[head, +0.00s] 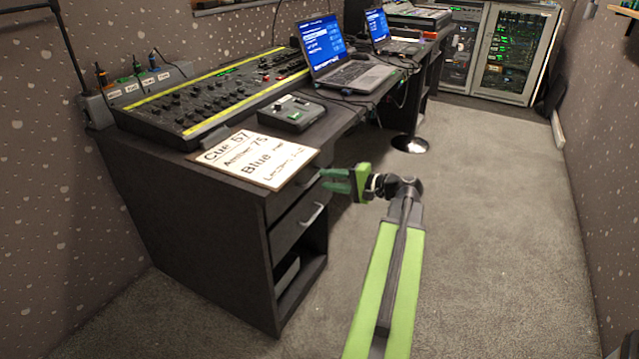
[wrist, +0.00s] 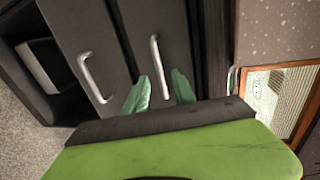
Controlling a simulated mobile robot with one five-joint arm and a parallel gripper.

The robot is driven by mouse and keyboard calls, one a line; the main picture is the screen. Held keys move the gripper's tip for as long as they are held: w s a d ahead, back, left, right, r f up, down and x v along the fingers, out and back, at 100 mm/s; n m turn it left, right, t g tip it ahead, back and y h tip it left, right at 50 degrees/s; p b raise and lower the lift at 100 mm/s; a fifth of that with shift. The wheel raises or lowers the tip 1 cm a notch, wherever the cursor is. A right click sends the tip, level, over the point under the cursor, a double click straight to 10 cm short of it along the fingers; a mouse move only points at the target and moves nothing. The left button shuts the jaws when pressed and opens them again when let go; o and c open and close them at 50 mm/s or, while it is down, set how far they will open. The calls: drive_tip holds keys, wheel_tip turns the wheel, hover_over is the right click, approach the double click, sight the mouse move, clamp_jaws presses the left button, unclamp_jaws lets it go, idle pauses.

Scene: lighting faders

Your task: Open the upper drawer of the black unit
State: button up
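The black unit (head: 220,215) stands under the near end of the desk. Its upper drawer (head: 287,205) and the lower drawer below it look shut, each with a silver bar handle. In the wrist view the picture is turned, and the upper drawer's handle (wrist: 155,60) is right of the lower drawer's handle (wrist: 92,78). My gripper (head: 330,181) is just in front of the upper drawer. It is open, with its green fingers (wrist: 160,92) on either side of the upper handle's near end. Contact with the handle cannot be told.
An open compartment (head: 300,275) lies below the drawers. A cue sign (head: 255,160) lies on the desk top above them, by a mixing console (head: 210,100) and a laptop (head: 345,70). A round stool base (head: 410,144) stands behind my gripper. The carpet (head: 490,200) to the right is clear.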

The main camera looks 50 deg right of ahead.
sight(316, 178)
drive_tip(key=shift+x, duration=1.9)
drive_tip(key=shift+c, duration=0.4)
clamp_jaws()
